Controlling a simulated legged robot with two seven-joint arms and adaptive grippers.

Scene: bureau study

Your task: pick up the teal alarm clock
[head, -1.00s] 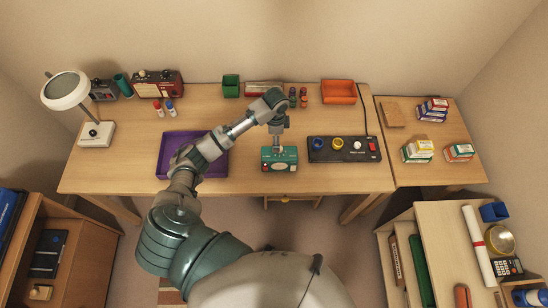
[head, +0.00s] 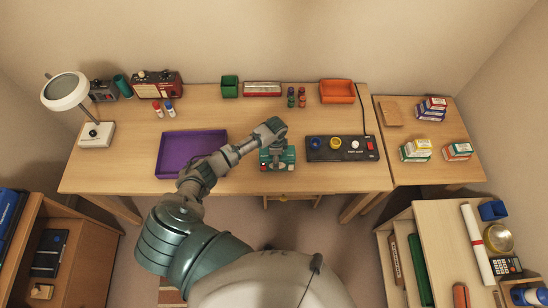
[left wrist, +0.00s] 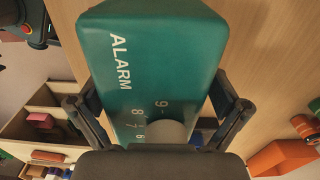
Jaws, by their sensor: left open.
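The teal alarm clock (head: 267,157) stands near the front edge of the desk (head: 230,110), right of the purple tray. My left gripper (head: 279,160) is over it and hides its middle. In the left wrist view the clock (left wrist: 150,60) fills the centre, with white ALARM lettering and numerals. The open fingers of my left gripper (left wrist: 157,104) lie on either side of it; whether they touch it I cannot tell. My right gripper is not in view.
The purple tray (head: 167,158) lies left of the clock. A black panel with knobs (head: 318,153) is close on the right. Red and green small items (head: 302,97) and an orange bin (head: 336,91) stand behind. The desk between is clear.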

